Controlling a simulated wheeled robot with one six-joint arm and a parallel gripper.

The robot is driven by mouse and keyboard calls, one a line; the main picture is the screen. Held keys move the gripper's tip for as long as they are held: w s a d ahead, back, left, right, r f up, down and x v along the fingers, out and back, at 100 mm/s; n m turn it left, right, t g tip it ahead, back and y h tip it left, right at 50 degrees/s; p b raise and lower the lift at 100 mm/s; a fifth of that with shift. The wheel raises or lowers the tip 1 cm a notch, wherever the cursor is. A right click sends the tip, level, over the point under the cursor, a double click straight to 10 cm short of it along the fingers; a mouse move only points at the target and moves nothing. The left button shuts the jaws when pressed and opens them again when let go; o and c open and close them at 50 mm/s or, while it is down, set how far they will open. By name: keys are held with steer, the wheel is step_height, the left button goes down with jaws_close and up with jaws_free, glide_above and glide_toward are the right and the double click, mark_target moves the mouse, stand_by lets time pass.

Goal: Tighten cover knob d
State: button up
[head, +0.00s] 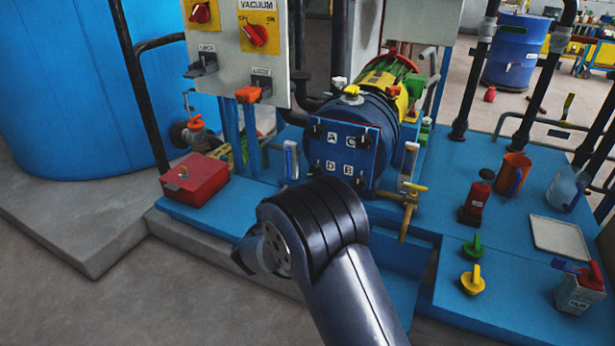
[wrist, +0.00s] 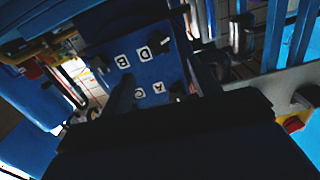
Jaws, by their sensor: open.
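The blue square cover (head: 346,152) closes the front of the horizontal vessel and bears white labels A, C, D and B. Label D (head: 331,166) is at its lower left; cover knob d (head: 317,168) is a small dark shape beside it, just above my arm. In the wrist view the cover (wrist: 137,72) appears turned, with label D (wrist: 144,53) upper right and dark knob d next to it. My gripper (wrist: 160,66) shows there as dark, open fingers in front of the cover, with nothing visible between them. In the head view my wrist hides it.
A grey control panel (head: 238,45) with red switches stands left of the vessel. A red box (head: 194,180) sits on the blue platform at left. A brass valve (head: 409,205) projects right of the cover. Bottles, a tray (head: 560,238) and cans stand on the right platform.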

mark_target(314, 173)
steer(key=b+x, duration=0.1)
steer(key=x, duration=0.9)
steer(key=shift+w+d+b, duration=0.25)
steer(key=shift+w+b, duration=0.05)
steer(key=shift+b, duration=0.1)
steer(key=c, duration=1)
